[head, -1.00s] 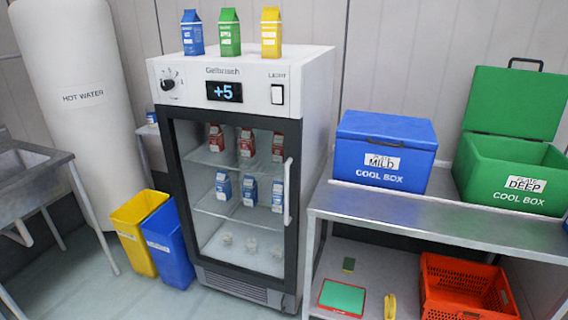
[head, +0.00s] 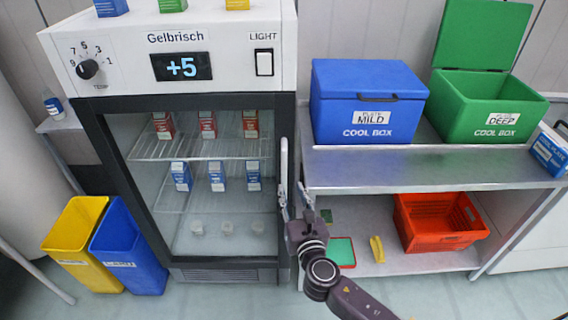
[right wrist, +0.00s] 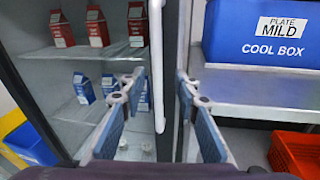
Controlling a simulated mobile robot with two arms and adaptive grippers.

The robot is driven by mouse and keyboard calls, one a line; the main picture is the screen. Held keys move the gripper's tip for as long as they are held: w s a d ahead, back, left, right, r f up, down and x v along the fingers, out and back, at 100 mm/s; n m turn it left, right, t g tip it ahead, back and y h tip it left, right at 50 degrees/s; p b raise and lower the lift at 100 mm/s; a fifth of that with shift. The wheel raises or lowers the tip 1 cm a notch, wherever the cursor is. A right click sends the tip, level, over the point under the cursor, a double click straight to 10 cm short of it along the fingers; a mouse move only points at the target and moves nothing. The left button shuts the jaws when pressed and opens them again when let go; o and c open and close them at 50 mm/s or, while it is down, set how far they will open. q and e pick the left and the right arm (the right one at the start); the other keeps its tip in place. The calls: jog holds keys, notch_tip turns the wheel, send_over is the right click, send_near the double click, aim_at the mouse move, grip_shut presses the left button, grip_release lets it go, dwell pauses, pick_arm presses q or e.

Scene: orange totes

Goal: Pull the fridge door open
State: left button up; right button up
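The fridge (head: 218,28) has a white top panel and a dark-framed glass door (head: 108,165), which looks shut. The white vertical handle (head: 283,165) is on the door's right side. My right gripper (head: 297,205) is at the handle's lower end. In the right wrist view my right gripper (right wrist: 160,85) is open, and the handle (right wrist: 157,60) shows between its two fingers, with gaps on both sides. I cannot tell how far the handle reaches in between them. My left gripper is out of view.
A metal table (head: 425,168) stands close on the fridge's right, with a blue cool box (head: 366,90) and a green one (head: 480,105) on top. An orange crate (head: 440,240) sits on its lower shelf. Yellow (head: 75,235) and blue (head: 125,245) bins stand left of the fridge.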

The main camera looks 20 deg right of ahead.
aim_at(285, 168)
jog(key=shift+n+t, duration=0.3)
jog(key=shift+n, duration=0.2)
jog(key=w+r, duration=0.1)
jog(key=w, duration=0.1)
jog(key=w+r, duration=0.1)
jog(key=w, duration=0.2)
jog(key=w+r, duration=0.1)
jog(key=w, duration=0.2)
jog(key=shift+d, duration=0.1)
jog(key=shift+s, duration=0.1)
grip_shut()
